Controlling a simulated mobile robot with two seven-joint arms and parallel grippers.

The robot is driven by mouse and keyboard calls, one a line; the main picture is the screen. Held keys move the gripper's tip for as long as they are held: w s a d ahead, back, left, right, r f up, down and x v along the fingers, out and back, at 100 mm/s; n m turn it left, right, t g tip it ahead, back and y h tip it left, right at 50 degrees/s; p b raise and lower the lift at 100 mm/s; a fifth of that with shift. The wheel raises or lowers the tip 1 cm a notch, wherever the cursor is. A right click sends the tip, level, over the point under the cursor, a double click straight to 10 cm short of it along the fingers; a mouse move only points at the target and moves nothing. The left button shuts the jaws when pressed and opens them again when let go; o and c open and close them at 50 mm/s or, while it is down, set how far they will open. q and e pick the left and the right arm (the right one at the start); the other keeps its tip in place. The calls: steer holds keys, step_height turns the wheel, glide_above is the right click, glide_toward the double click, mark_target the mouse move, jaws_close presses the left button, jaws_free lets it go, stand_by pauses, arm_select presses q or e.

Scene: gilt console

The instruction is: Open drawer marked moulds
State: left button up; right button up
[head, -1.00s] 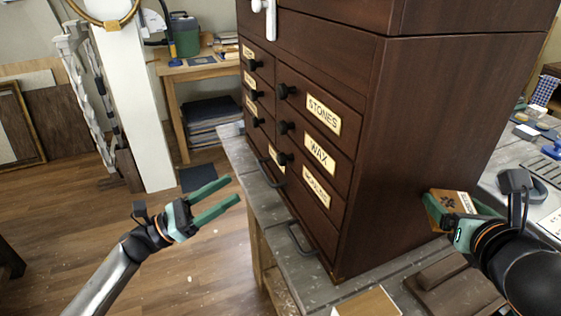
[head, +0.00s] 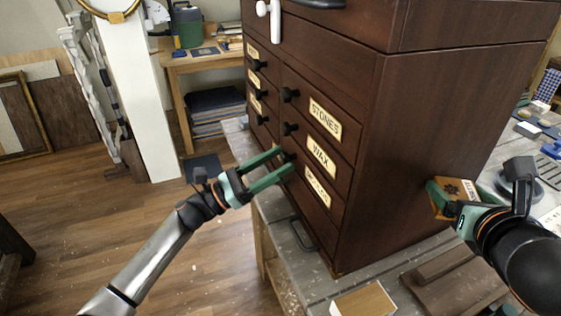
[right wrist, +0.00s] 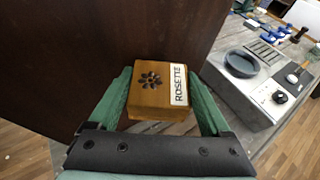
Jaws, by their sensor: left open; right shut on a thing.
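The drawer marked moulds (head: 325,205) is the lowest labelled one in the right column of the dark wooden cabinet (head: 420,130), under the stones (head: 345,148) and wax (head: 336,178) drawers. It looks shut. Its label is hard to read now. Its dark knob is largely hidden by my left gripper (head: 284,161), which is open with fingertips at the knob; I cannot tell if they touch it. My right gripper (head: 447,196) is shut on a small wooden block marked rosette (right wrist: 155,88), beside the cabinet's right side.
A light wooden piece (head: 365,302) lies at the bench front. A round grey dish (right wrist: 241,63) is on the right surface. The floor at left is clear.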

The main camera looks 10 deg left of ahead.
arm_select(q)
steer(key=shift+c, duration=0.4)
jaws_close()
stand_by(0.9)
